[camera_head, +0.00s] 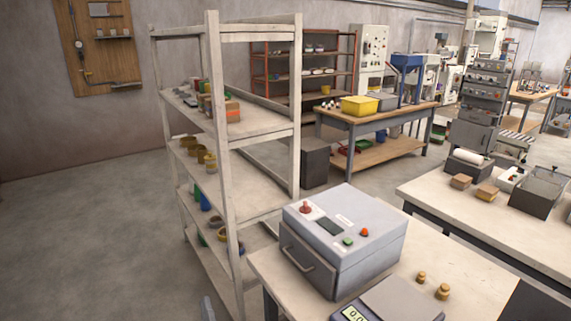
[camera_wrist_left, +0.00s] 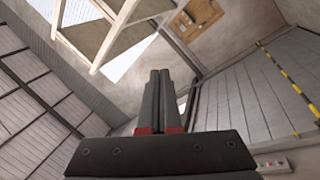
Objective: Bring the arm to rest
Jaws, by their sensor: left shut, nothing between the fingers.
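My left gripper (camera_wrist_left: 160,75) shows in the left wrist view with its two dark fingers together and nothing between them. The fingers point up the picture, clear of any object, with the roof and walls behind. The rest of the left arm is out of frame. My right gripper is in neither view.
A tall pale shelf rack (camera_head: 224,170) stands just beyond the left gripper. A grey machine (camera_head: 345,240) with a handle and coloured buttons sits on the near table (camera_head: 400,275), beside a scale (camera_head: 400,300) and two small brass weights. Open floor (camera_head: 80,230) lies to the left.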

